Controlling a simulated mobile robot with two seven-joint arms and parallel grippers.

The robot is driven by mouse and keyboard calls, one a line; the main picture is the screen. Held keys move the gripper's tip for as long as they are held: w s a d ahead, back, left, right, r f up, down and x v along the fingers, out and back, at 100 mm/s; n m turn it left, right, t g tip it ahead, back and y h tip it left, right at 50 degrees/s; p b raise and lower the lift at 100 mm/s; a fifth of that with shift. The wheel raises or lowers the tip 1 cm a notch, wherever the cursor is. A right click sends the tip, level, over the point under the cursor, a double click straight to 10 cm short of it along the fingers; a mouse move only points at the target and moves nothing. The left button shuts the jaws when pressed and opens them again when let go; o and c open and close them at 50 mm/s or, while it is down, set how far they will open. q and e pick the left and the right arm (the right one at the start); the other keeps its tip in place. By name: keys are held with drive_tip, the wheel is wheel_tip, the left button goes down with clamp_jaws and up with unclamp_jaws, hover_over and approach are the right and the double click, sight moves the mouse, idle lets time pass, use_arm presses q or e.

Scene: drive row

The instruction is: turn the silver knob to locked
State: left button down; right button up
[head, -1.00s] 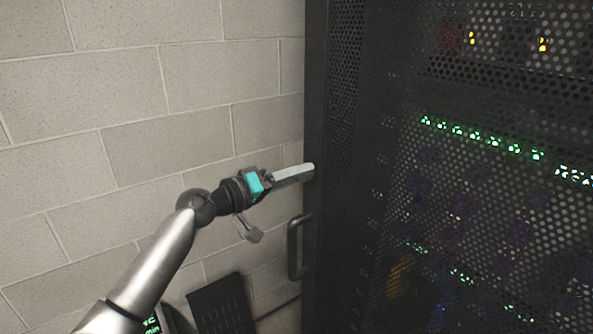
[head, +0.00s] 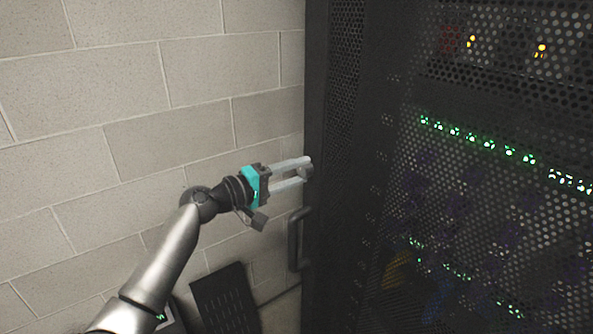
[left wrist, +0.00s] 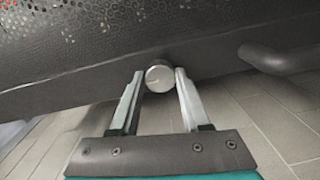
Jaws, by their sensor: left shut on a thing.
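The silver knob (left wrist: 159,76) is a small round knob on the dark edge of the rack door, with a faint mark on its face. In the left wrist view it sits between the tips of my two pale fingers. My left gripper (head: 305,171) is shut on it, one finger on each side. In the head view the knob (head: 308,171) shows only partly between the fingertips. I cannot read its setting or any lock label. My right gripper is not in view.
A dark door handle (head: 297,240) stands out just below the knob; it also shows at the right in the left wrist view (left wrist: 280,58). The perforated rack door (head: 470,200) fills the right side. A block wall (head: 150,90) stands behind my arm.

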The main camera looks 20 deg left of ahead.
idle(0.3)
use_arm(q)
drive_tip(key=shift+c, duration=1.8)
unclamp_jaws()
drive_tip(key=shift+s+a, duration=0.1)
drive_tip(key=b+v, duration=0.2)
drive_tip(key=v, duration=1.3)
